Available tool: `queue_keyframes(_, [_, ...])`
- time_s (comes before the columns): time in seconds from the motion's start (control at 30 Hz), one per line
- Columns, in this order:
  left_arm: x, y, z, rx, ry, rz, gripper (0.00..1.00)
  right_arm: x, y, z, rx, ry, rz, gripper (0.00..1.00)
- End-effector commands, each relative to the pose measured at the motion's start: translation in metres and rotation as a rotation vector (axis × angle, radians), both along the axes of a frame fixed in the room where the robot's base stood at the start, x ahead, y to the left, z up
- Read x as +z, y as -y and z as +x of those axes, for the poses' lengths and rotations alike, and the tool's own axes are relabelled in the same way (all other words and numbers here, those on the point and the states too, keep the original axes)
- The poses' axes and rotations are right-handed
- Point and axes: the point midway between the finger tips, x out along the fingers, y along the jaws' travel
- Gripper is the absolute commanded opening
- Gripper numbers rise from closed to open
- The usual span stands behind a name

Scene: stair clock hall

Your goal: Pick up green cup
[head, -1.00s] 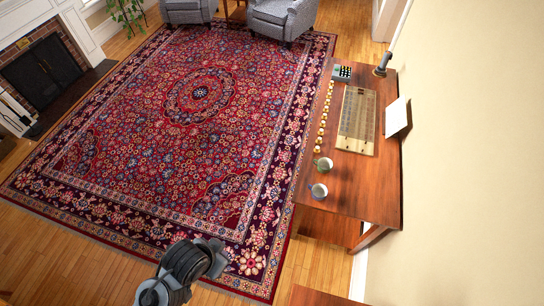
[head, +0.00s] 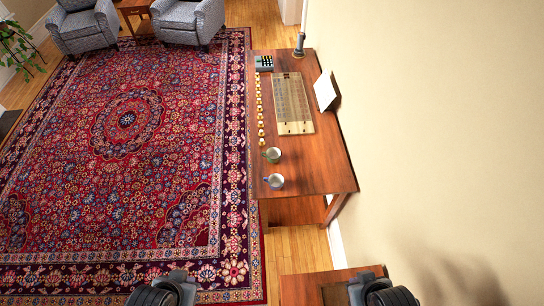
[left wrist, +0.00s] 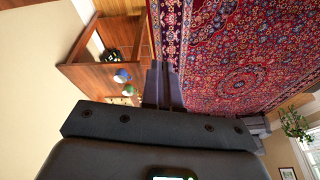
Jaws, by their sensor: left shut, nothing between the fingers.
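The green cup (head: 271,155) stands on the wooden table (head: 323,173), near its left edge. A second cup, grey with a blue handle (head: 274,181), stands just in front of it, closer to the table's near end. In the left wrist view the green cup (left wrist: 129,90) and the blue one (left wrist: 122,76) show small, beyond my gripper. My left gripper (left wrist: 159,68) is shut and empty, well apart from both cups. In the head view only dark parts of my two arms show at the bottom edge; neither gripper's fingers can be seen there.
A row of small gold pieces (head: 260,108) runs along the table's left edge. A wooden board (head: 293,104), a box with a grid top (head: 264,62), a dark upright object (head: 299,46) and a white panel (head: 325,91) are farther back. A wall (head: 440,120) borders the right.

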Motion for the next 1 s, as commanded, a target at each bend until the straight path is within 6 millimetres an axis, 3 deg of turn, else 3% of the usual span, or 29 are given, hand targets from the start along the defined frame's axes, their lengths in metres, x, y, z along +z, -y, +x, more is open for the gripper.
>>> queue_keyframes(0.23, [-0.0002, -0.0018, -0.0003, -0.004, 0.000, 0.007, 0.02, 0.0003, 0.0002, 0.0008, 0.000, 0.002, -0.001, 0.00])
queue_keyframes(0.87, [-0.0005, -0.0009, -0.0007, -0.001, -0.002, 0.003, 0.98, 0.0005, 0.0007, 0.0009, 0.002, 0.003, -0.003, 0.00])
queue_keyframes(1.0, [-0.0003, 0.0004, -0.0007, 0.002, -0.002, -0.002, 1.00, 0.0005, 0.0007, 0.0010, 0.002, 0.003, -0.003, 0.00])
